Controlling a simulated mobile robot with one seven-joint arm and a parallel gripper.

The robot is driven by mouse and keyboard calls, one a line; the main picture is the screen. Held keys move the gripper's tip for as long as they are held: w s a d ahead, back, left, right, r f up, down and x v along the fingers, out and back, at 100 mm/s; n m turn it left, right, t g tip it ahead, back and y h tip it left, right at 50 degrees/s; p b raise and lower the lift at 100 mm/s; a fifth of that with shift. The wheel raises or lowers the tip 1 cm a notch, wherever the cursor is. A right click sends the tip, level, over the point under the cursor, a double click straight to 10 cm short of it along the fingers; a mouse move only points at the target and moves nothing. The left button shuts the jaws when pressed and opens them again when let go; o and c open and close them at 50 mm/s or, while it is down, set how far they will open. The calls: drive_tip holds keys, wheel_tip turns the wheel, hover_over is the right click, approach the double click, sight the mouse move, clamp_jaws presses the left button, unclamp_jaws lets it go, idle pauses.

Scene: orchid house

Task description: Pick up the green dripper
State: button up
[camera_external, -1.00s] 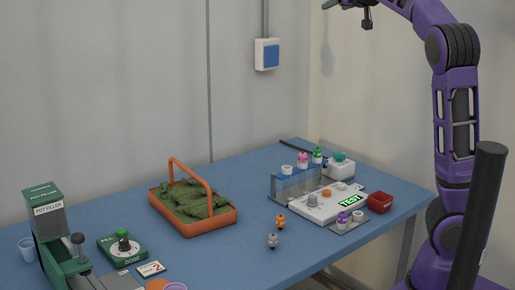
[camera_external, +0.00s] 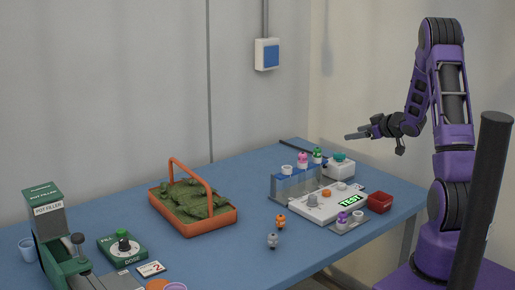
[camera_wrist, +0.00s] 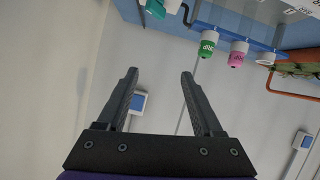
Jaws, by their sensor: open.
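The green dripper (camera_external: 317,155) has a white part and stands in the blue rack (camera_external: 280,189) at the back of the table. In the wrist view the green dripper (camera_wrist: 207,45) shows near the top, right of centre, beyond the fingertips. My gripper (camera_external: 357,134) is above the table's back right, to the right of and higher than the dripper, with its fingers pointing left. In the wrist view my gripper (camera_wrist: 160,76) is open, with nothing between its fingers.
A pink dripper (camera_external: 303,159) and a white one (camera_external: 287,169) stand beside the green one. A white device with a teal top (camera_external: 341,165), a TEST panel (camera_external: 322,208) and a red bin (camera_external: 380,203) are close by. An orange-handled basket (camera_external: 230,217) stands left.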

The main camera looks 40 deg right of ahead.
sight(317, 154)
drive_tip(key=s+a+f+y, duration=0.3)
drive_tip(key=a, duration=0.2)
drive_tip(key=r+x, duration=0.1)
drive_tip(key=x, duration=1.6)
drive_tip(key=shift+w+a, duration=0.35)
drive_tip(key=shift+a, duration=0.05)
clamp_jaws()
